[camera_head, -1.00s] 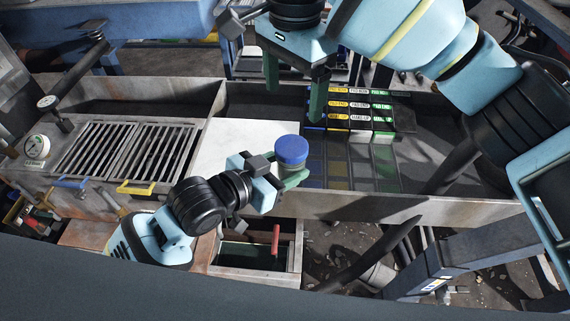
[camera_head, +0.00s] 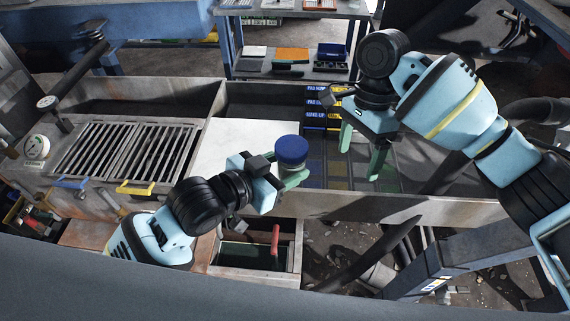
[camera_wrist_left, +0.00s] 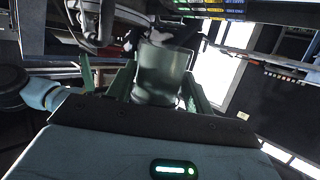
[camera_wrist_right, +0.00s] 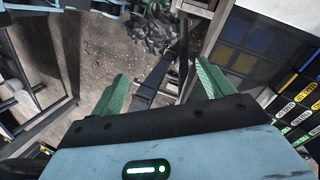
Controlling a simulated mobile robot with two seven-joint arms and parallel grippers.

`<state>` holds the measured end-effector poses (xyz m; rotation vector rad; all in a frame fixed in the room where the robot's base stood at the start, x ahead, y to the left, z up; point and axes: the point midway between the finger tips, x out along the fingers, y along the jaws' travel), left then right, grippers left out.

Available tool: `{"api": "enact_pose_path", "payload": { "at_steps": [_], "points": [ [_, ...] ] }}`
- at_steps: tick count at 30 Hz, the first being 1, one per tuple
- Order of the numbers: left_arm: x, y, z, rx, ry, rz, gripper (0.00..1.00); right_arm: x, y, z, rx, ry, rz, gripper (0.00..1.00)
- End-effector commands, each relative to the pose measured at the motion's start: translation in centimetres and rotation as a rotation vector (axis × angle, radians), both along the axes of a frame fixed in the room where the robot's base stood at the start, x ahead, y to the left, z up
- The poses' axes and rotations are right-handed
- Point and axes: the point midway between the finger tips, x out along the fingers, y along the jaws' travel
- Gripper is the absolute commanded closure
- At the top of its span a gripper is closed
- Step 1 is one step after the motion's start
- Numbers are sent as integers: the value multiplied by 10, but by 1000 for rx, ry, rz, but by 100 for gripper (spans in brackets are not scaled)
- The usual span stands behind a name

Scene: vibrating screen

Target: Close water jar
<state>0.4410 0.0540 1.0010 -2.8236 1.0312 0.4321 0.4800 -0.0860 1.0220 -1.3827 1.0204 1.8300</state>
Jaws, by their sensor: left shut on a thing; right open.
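The water jar (camera_head: 292,169) has a blue lid (camera_head: 291,149) on its top in the head view; whether the lid is tight I cannot tell. My left gripper (camera_head: 291,180) is shut on the jar's body, holding it upright near the white board's right edge. In the left wrist view the clear jar (camera_wrist_left: 161,72) stands between the green fingers. My right gripper (camera_head: 361,157) is open and empty, to the right of the jar, over the dark trough. In the right wrist view its green fingers (camera_wrist_right: 160,88) are apart with nothing between them.
A white board (camera_head: 235,145) lies left of the jar. A metal grate (camera_head: 125,150) is further left. Labelled colored tiles (camera_head: 322,110) lie behind my right gripper. An open box with a red handle (camera_head: 275,241) is below. A shelf table (camera_head: 290,65) stands at the back.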

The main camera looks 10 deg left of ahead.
Motion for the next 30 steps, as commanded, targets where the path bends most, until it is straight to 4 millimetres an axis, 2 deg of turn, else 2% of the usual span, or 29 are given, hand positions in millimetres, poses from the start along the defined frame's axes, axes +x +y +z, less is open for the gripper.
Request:
{"api": "enact_pose_path", "payload": {
  "at_steps": [3, 15, 24, 30],
  "points": [
    [0, 0, 2, -1, -3, 0, 100, -8, 13, -33, 89, -9, 59, 20],
    [0, 0, 1, -1, -3, 0, 100, -38, 53, -139, 407, -160, 249, 20],
    [0, 0, 2, -1, -3, 0, 100, -64, 74, -198, 579, -375, 366, 20],
    [0, 0, 2, -1, -3, 0, 100, -83, 73, -232, 620, -541, 429, 20]
  ]
}}
